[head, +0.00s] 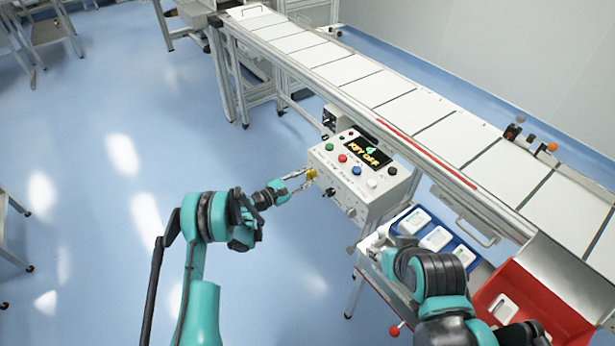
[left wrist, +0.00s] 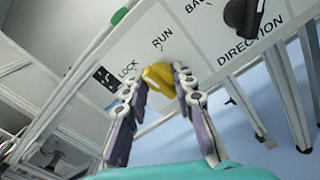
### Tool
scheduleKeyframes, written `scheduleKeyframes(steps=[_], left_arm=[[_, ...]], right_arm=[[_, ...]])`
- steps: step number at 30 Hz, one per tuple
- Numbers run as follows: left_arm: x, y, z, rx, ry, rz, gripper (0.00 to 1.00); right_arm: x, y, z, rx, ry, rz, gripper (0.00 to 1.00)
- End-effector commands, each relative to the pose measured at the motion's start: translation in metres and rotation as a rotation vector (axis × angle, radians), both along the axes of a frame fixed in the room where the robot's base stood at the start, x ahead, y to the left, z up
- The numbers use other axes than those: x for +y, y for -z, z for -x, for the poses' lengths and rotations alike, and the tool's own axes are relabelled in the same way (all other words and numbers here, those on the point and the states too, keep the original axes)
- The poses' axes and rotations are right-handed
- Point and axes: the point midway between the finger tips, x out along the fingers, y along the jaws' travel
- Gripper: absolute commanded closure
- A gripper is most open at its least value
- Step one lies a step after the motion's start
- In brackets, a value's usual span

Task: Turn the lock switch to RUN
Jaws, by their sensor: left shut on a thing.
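The lock switch is a small yellow knob (head: 311,174) on the front face of the white control box (head: 345,196). In the left wrist view, the yellow knob (left wrist: 157,76) sits beside the printed words LOCK and RUN; its exact pointing is partly hidden by the fingers. My left gripper (head: 302,179) reaches it from the left, its two fingers on either side, shut on the knob. The box's display (head: 366,151) reads "4" and "KEY OFF". My right arm is at lower right; its fingers are not clearly visible.
Several coloured buttons are on the box top. A black knob (left wrist: 243,14) labelled DIRECTION is near the switch. A conveyor (head: 400,105) runs behind the box. A blue tray (head: 470,257) and a red bin (head: 555,318) are at right.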

Motion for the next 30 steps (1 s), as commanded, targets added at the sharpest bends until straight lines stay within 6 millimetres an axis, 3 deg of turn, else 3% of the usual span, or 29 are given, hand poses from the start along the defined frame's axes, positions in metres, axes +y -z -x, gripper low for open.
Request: scheduleKeyframes(steps=[30], left_arm=[[0.0008, -0.0017, -0.0009, -0.735, -0.006, -0.532, 1.0]], right_arm=[[0.0, -0.0003, 0.0, 0.0, 0.0, 0.0, 0.6]])
